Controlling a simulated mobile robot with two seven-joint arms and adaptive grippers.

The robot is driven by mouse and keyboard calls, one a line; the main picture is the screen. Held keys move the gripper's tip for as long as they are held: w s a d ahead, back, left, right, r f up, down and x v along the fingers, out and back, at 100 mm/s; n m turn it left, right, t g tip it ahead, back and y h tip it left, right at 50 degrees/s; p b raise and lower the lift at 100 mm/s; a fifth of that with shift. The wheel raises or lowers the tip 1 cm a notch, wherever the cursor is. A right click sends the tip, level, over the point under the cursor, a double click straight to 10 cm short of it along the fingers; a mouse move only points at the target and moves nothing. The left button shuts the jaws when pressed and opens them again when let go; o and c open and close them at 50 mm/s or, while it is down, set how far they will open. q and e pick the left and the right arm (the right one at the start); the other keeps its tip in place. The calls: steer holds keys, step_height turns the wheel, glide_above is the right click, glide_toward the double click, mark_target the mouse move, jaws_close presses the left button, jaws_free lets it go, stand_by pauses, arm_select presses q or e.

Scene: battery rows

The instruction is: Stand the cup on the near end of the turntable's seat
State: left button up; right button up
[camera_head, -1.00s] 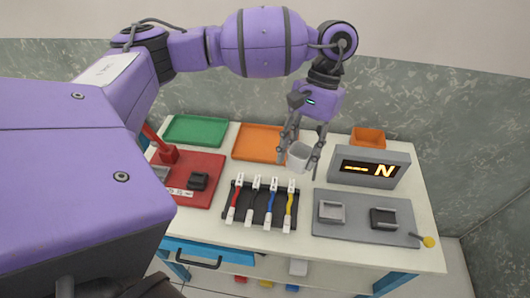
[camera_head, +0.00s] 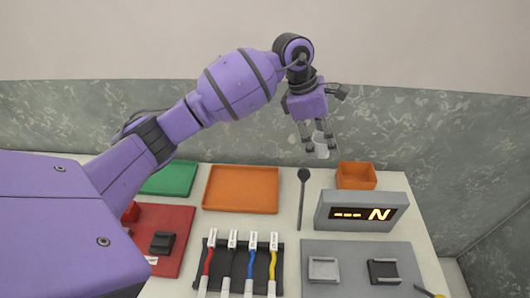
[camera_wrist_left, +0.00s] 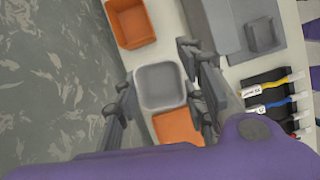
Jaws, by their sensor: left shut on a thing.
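My left gripper (camera_head: 317,143) is shut on a white-grey square-rimmed cup (camera_head: 321,148). The cup's inside looks empty. I cannot make out a turntable or its seat in these frames. My right gripper is not in view.
A red board (camera_head: 180,226) lies left.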

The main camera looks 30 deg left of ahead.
arm_select(q)
steer(key=shift+w+a+f+n+t, duration=0.2)
steer(key=shift+w+n+t, duration=0.1)
steer(key=shift+w+n, duration=0.4)
steer(key=shift+d+f, duration=0.1)
steer(key=shift+f, duration=0.1)
glide_toward(318, 190)
steer(key=shift+w+d+r, duration=0.15)
steer(key=shift+d, duration=0.25)
steer(key=shift+w+d+r, duration=0.15)
steer(key=shift+d, duration=0.25)
step_height(318, 190, down, 4)
steer(key=shift+f, duration=0.3)
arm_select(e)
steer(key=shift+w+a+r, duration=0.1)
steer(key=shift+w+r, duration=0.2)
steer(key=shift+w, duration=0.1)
